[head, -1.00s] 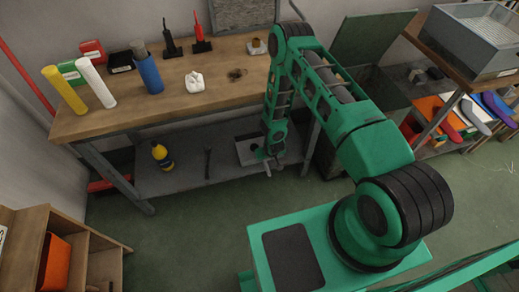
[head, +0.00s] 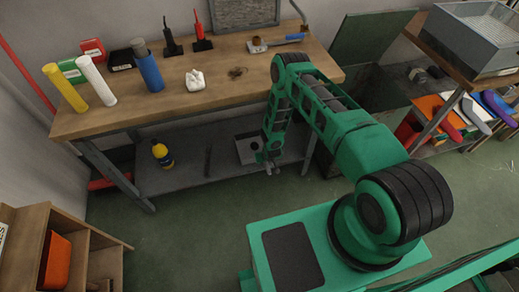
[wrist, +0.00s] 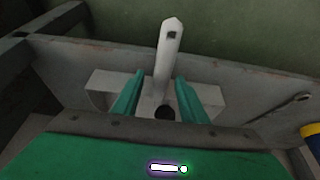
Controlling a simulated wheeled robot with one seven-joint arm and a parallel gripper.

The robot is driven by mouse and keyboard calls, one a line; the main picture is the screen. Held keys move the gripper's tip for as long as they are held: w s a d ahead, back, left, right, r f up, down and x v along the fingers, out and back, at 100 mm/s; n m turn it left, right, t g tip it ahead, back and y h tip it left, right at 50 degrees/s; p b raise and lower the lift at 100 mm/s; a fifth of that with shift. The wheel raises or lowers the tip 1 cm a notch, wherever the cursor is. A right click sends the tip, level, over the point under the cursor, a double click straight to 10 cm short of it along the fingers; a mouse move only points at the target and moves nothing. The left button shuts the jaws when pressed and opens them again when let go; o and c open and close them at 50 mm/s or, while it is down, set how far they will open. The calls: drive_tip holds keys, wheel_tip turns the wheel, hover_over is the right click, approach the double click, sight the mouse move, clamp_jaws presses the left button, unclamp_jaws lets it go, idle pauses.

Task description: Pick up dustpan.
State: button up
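The pale grey dustpan (head: 244,150) sits on the bench's lower shelf, partly hidden behind my gripper in the head view. In the wrist view the dustpan (wrist: 101,88) lies across the middle, and its light handle (wrist: 168,50) points up the picture, with a dark hole near its end. My gripper (wrist: 159,76) is open, with one green finger on each side of the handle in that view. Gaps show beside the handle, and I cannot tell how far the fingers are above it. In the head view my gripper (head: 270,168) is at the shelf's front edge.
The workbench (head: 215,90) stands above the shelf (head: 185,178). A yellow bottle (head: 163,156) and a dark slim tool (head: 208,160) are on the shelf, left of the dustpan. A dark green open bin (head: 365,100) stands to the right. The floor in front is clear.

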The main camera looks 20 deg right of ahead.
clamp_jaws()
drive_tip(key=shift+r, duration=0.15)
